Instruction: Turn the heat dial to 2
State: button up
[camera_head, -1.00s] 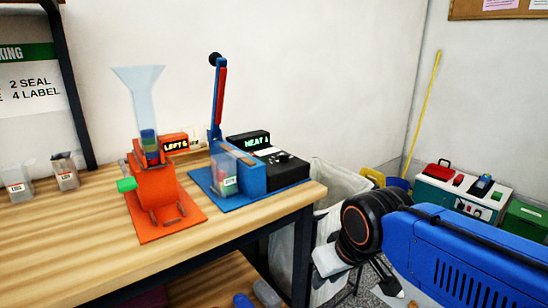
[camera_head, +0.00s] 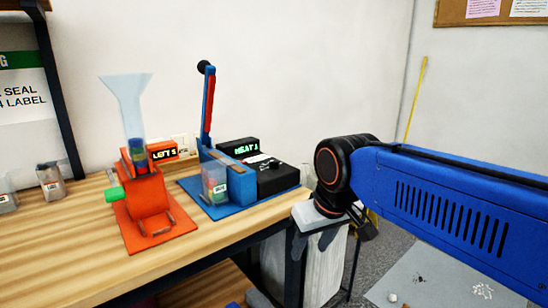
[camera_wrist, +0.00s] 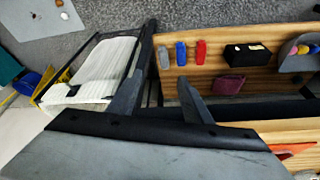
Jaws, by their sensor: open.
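The blue heat sealer (camera_head: 228,178) stands on the bench with its lever raised. Its black control box (camera_head: 278,180) is on the right, with a small dial (camera_head: 273,163) on top. The display (camera_head: 240,149) behind it reads HEAT 1. My gripper (camera_head: 315,244) is open and empty, pointing down just off the bench's right end, to the right of the control box and apart from it. In the wrist view my gripper's two fingers (camera_wrist: 168,65) are spread with nothing between them. The dial does not show in the wrist view.
An orange machine (camera_head: 146,200) with a clear funnel stands left of the sealer. A lined bin (camera_wrist: 100,65) is beside the bench end. The lower shelf (camera_wrist: 285,80) holds several small items. The bench front (camera_head: 80,250) is clear.

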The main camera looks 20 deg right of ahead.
jog(key=w+r+g, duration=0.2)
jog(key=w+r, duration=1.1)
jog(key=r, duration=0.4)
notch_tip(320, 180, up, 12)
jog(key=m+g, duration=0.1)
jog(key=g, duration=0.1)
send_over(274, 161)
notch_tip(274, 161, down, 17)
jog(key=shift+w, duration=0.1)
jog(key=c, duration=1.1)
